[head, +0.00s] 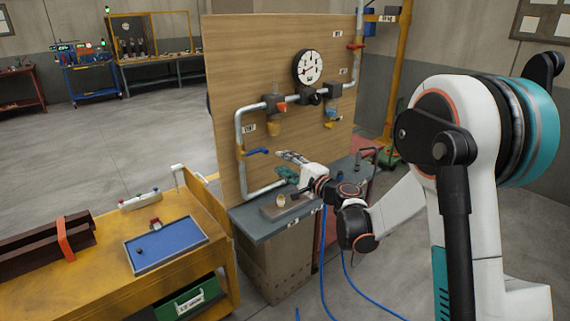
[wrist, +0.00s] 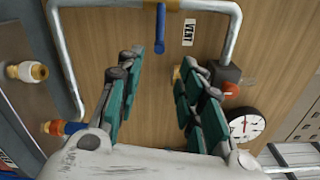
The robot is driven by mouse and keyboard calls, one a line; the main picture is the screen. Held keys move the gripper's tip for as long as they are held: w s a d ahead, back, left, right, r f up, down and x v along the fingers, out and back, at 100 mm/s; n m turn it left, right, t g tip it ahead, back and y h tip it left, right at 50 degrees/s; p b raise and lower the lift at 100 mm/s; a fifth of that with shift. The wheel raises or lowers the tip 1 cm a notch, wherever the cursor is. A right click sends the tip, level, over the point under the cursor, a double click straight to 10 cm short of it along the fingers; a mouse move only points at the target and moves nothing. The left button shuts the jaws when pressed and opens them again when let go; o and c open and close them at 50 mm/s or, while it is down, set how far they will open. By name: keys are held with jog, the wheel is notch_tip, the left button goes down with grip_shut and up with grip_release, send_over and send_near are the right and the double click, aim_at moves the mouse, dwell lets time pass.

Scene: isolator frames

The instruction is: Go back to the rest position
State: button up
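My gripper (head: 284,166) is in front of the lower part of the wooden pipe board (head: 240,60), above the grey shelf (head: 252,228). In the wrist view its two green-padded fingers (wrist: 160,72) stand wide apart, with bare board showing between them. Nothing is held. A blue lever (head: 257,151) on the pipe is up and left of the gripper in the head view. In the wrist view the blue lever (wrist: 160,28) shows beyond the fingertips, apart from them.
A dial gauge (head: 308,66) and red-handled valve (head: 281,107) are higher on the board. A brass-and-white fitting (head: 281,199) sits on the shelf. Blue hoses (head: 346,270) hang below my arm. A yellow bench (head: 190,268) with a blue tray (head: 166,243) stands at left.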

jog(key=s+d+r+m+t+h, duration=0.1)
jog(key=s+d+r+m+h, duration=0.15)
jog(key=d+r+m, duration=0.4)
jog(key=s+d+r+m+t+h, duration=0.1)
jog(key=s+r+m+h, duration=0.15)
jog(key=m, duration=0.65)
jog(key=s+d+r+m+t+h, duration=0.2)
jog(key=d+r+m+h, duration=0.2)
jog(key=r+m, duration=0.3)
jog(key=s+d+f+m+g+h, duration=0.2)
jog(key=s+d+m+g+h, duration=0.3)
jog(key=s+m, duration=0.8)
jog(key=s+a+f+m+g+y, duration=0.2)
jog(key=s+f+m, duration=0.5)
jog(key=s+m, duration=0.4)
jog(key=s+a+f+m+g+y, duration=0.2)
jog(key=s+f+m+g, duration=0.3)
jog(key=s+m, duration=0.7)
notch_tip(320, 180, down, 2)
jog(key=shift+f, duration=0.2)
